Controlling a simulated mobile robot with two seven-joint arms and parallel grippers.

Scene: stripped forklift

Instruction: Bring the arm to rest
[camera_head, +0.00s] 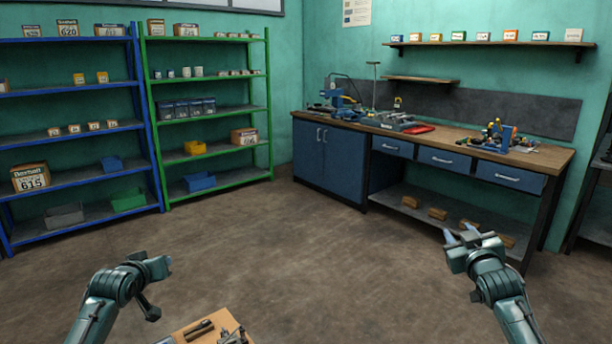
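My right arm comes in from the lower right. Its gripper (461,235) is raised over the floor in front of the workbench, with two pale fingertips apart and nothing between them. My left arm comes in from the lower left. Its gripper (160,267) hangs over open floor, turned so that the gap between its fingers does not show clearly. I see no object in it. Both arms are bent and clear of the furniture as far as the view shows.
A brown board (205,326) with dark metal parts is at the bottom edge, right of my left arm. A workbench (430,137) with blue drawers stands at the back right. Blue shelves (75,91) and green shelves (207,119) line the left. The middle floor (310,250) is clear.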

